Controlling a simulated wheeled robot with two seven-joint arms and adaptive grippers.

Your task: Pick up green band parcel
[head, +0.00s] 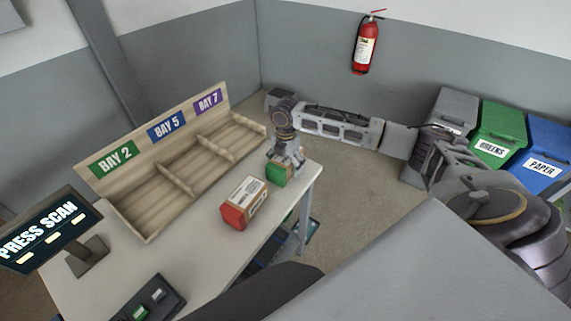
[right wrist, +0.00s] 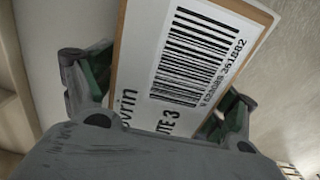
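The green band parcel (head: 279,173) is a small kraft box with green sides, standing on the table near its right end. My right gripper (head: 287,159) is down at this parcel, with its arm coming in from the right. In the right wrist view, the parcel's label (right wrist: 195,55) with a barcode fills the middle. The right gripper's fingers (right wrist: 160,90) stand on either side of the box, with green showing beside them. I cannot tell whether both fingers press on it. My left gripper is not in view.
A red-banded parcel (head: 243,203) stands just left of the green one. A wooden rack (head: 150,235) with Bay 2, 5 and 7 signs runs along the back of the table (head: 205,262). A screen (head: 45,235) and button box (head: 147,298) are at left. Bins (head: 502,120) stand at right.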

